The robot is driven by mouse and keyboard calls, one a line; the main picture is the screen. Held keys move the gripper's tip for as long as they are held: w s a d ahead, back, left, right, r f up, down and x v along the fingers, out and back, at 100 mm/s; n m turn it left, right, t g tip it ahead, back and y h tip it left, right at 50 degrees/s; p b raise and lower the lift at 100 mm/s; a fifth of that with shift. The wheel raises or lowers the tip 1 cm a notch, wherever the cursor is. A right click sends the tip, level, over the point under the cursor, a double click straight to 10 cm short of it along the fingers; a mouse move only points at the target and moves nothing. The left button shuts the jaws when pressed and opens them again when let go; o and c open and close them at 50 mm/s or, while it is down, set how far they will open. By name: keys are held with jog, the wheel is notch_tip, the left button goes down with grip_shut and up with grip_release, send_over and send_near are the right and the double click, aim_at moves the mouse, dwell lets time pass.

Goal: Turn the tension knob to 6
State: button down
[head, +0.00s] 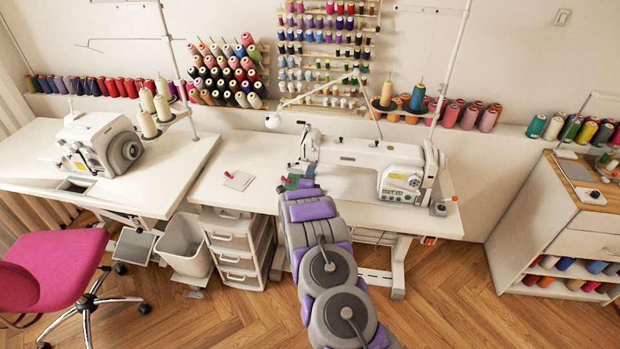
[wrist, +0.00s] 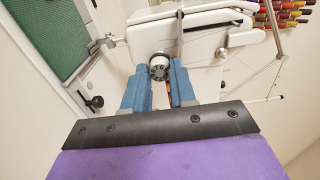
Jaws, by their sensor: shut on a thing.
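The tension knob (wrist: 159,68) is a small round dial, pale with dark marks, on the end of the white sewing machine (head: 365,158). The machine's white body (wrist: 205,40) fills the upper middle of the wrist view. My gripper (wrist: 161,72) has its two blue fingers on either side of the knob and is shut on it. The numbers on the knob are too small to read. In the head view my gripper (head: 297,183) is at the machine's left end. The knob cannot be made out there.
A white table (head: 250,190) holds the machine, with a small pad (head: 238,180) to the left. Thin metal rods (wrist: 255,75) stand out near the fingers on the right. A green mat (wrist: 40,35) shows at upper left. A pink chair (head: 55,270) stands at left.

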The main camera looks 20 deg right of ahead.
jog(key=shift+s+f+m+b, duration=0.15)
jog(key=shift+m+b, duration=0.5)
jog(key=shift+m, duration=1.5)
jog(key=shift+f+m+b, duration=0.25)
jog(key=shift+m+b, duration=0.45)
jog(key=shift+m, duration=1.4)
jog(key=shift+s+f+m+b, duration=0.15)
jog(key=shift+m+b, duration=0.5)
jog(key=shift+m, duration=1.5)
jog(key=shift+w+f, duration=0.1)
jog(key=shift+f, duration=0.05)
jog(key=c, duration=1.2)
grip_release()
jog(key=shift+o, duration=1.4)
jog(key=shift+w+r, duration=0.15)
jog(key=shift+r, duration=0.25)
jog(key=p+v, duration=0.3)
jog(key=v, duration=1.4)
jog(key=shift+a, duration=0.2)
